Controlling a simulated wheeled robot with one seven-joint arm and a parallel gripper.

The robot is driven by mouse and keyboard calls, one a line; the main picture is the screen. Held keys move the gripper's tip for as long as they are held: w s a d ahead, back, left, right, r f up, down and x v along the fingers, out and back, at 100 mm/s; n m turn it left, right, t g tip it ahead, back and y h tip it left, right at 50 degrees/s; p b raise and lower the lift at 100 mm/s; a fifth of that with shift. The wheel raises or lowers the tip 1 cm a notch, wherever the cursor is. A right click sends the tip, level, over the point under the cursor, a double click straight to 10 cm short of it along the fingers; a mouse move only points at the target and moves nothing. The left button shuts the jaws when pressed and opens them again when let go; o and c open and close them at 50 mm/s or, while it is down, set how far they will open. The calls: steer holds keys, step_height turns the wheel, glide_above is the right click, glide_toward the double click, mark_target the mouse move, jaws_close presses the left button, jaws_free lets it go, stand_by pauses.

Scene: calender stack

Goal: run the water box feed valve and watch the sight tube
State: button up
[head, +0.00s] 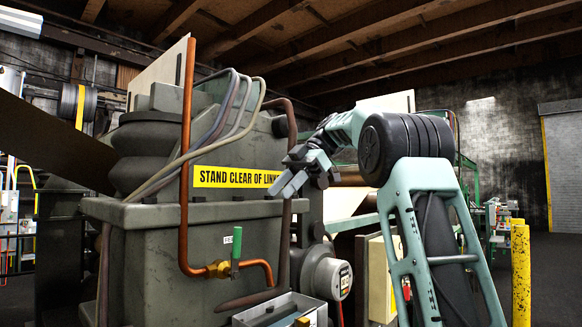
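A valve with an upright green lever handle (236,252) and a brass body (220,269) sits on a copper pipe (184,160) at the front of a large grey-green machine housing. The pipe runs down from above, bends right at the valve and ends near a dark hose. An open grey metal box (282,311) stands low at the front, cut by the bottom edge, with a small brass part inside. I cannot make out a sight tube for certain. My gripper (285,186) is above and right of the valve, apart from it, its fingers spread and empty.
A yellow sign (236,177) reading "STAND CLEAR OF LINK…" is partly hidden by my gripper. A round meter (330,279) sits right of the valve. Grey hoses (215,130) arch over the housing. A yellow bollard (520,272) stands at right, beside open floor.

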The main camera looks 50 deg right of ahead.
steer(key=shift+p+v, duration=0.65)
steer(key=shift+v, duration=0.5)
